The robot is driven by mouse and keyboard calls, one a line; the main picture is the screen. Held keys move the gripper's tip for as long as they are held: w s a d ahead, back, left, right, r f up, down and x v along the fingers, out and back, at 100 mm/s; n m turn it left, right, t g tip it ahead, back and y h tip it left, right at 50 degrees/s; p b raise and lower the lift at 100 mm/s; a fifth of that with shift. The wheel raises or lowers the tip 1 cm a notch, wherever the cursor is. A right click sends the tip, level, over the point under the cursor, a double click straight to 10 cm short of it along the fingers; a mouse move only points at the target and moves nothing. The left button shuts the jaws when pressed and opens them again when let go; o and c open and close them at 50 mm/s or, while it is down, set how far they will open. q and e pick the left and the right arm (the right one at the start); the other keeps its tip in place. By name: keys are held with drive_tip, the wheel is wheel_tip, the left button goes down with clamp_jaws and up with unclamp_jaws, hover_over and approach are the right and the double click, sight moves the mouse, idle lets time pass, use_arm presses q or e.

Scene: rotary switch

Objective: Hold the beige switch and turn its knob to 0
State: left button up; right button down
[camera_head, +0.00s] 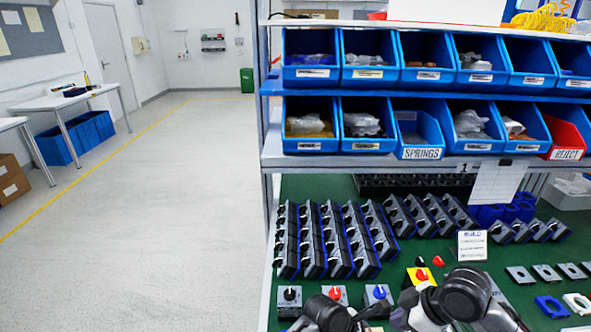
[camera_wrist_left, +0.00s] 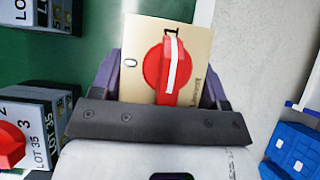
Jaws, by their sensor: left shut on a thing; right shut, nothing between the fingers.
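The beige switch (camera_wrist_left: 135,88) is in the left wrist view, its face toward the camera. Its red knob (camera_wrist_left: 160,72) has a white pointer line, and that line runs up to the printed 1. The printed 0 is to the left of the knob. My left gripper (camera_wrist_left: 158,84) is shut on the switch, with a finger along each side. In the head view I cannot make out the beige switch. My right gripper (camera_head: 408,299) is low in the head view, shut and empty; its fingertips are hard to make out there.
Grey switches with black (camera_head: 290,294), red (camera_head: 335,293) and blue (camera_head: 378,293) knobs stand on the green bench near my arms. A yellow switch (camera_head: 419,277) stands just behind. Rows of dark parts (camera_head: 328,240) and blue bins (camera_head: 370,125) fill the back.

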use_arm(q)
drive_tip(key=shift+s+a+f, duration=0.1)
drive_tip(key=shift+a+f, duration=0.05)
drive_tip(key=shift+f, duration=0.3)
drive_tip(key=o, duration=1)
drive_tip(key=shift+o, duration=0.2)
